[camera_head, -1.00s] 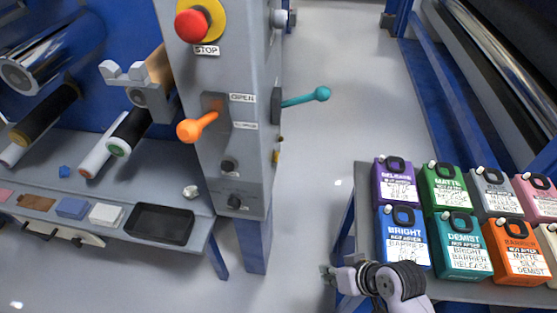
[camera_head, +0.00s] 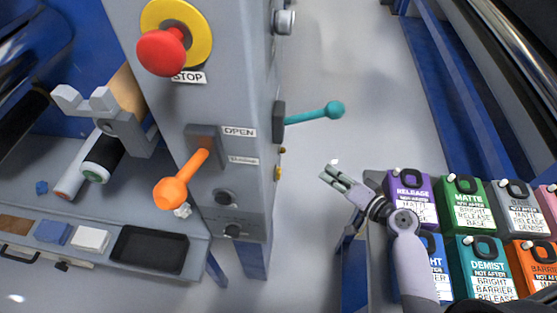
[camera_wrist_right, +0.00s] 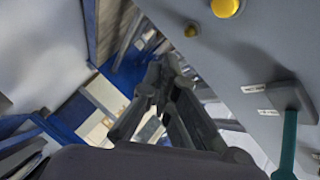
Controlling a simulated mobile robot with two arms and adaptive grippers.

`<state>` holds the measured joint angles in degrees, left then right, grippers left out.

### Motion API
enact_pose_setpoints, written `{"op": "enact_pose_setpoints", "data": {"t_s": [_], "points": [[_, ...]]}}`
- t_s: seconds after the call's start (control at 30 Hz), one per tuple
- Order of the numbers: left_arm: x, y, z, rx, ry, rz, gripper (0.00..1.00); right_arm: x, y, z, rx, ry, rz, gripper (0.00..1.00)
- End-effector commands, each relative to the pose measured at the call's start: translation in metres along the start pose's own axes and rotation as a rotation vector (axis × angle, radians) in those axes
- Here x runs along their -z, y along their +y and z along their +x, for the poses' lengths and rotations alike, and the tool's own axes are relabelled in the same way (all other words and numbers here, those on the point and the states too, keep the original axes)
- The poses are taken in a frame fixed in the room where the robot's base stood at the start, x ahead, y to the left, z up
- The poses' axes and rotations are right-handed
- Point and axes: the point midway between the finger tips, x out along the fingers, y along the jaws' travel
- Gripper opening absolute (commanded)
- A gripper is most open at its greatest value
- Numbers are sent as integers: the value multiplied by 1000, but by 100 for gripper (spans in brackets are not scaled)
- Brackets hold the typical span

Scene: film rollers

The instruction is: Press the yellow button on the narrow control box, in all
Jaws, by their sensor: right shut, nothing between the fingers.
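The control box (camera_head: 215,105) is a tall grey column in the head view. A small yellow button (camera_head: 278,173) sits on its narrow right side, seen edge-on below the teal lever (camera_head: 320,112). In the right wrist view the round yellow button (camera_wrist_right: 226,7) is at the top edge, partly cut off, on the grey panel (camera_wrist_right: 255,55). My right gripper (camera_head: 330,175) is shut and empty, right of the button and apart from it, its fingers pointing toward the box. The fingers (camera_wrist_right: 165,75) also show in the right wrist view. My left gripper is out of view.
The teal lever sticks out right above the button; it also shows in the right wrist view (camera_wrist_right: 289,145). An orange lever (camera_head: 180,180) and red stop button (camera_head: 162,52) are on the front. Several labelled canisters (camera_head: 465,205) stand right. Floor between is clear.

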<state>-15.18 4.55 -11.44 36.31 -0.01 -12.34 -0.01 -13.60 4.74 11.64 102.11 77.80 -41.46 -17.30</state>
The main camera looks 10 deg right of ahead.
Motion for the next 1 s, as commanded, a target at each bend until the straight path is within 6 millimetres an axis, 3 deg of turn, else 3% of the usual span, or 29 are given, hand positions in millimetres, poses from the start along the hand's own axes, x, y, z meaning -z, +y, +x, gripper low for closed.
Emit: {"op": "enact_pose_setpoints", "data": {"t_s": [0.2,0.3,0.43,0.7,1.0], "points": [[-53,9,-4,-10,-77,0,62,0,0,0,0,-1,0,0],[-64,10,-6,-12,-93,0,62,-1,-2,1,0,-1,0,0],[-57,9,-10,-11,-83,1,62,-5,-7,7,0,-1,2,0],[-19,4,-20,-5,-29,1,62,-24,-27,33,0,-1,4,0],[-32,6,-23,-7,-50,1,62,-42,-41,56,0,-3,-1,0]]}}
